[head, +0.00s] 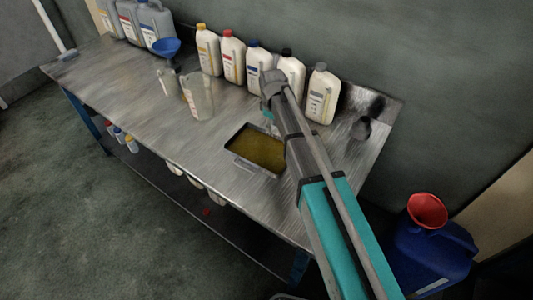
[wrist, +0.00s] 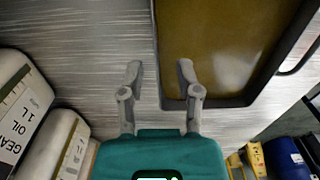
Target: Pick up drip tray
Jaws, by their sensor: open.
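The drip tray (head: 236,138) is a shallow, dark-rimmed rectangle with a golden-brown inside, lying on the metal bench. My arm partly covers its right side in the head view. In the wrist view the tray (wrist: 222,101) fills the upper right, with its dark left wall running upward between my fingertips. My gripper (wrist: 160,72) is open and empty. Its left finger shows over the bench outside the tray, and its right finger overlaps the tray's inside. I cannot tell the height of the fingertips against the rim.
Several oil bottles (head: 232,58) stand along the back of the metal bench (head: 130,80). A clear jug (head: 198,97) stands left of the tray, and a blue funnel (head: 166,47) beyond it. A blue can (head: 435,255) with a red funnel (head: 427,210) is at the lower right.

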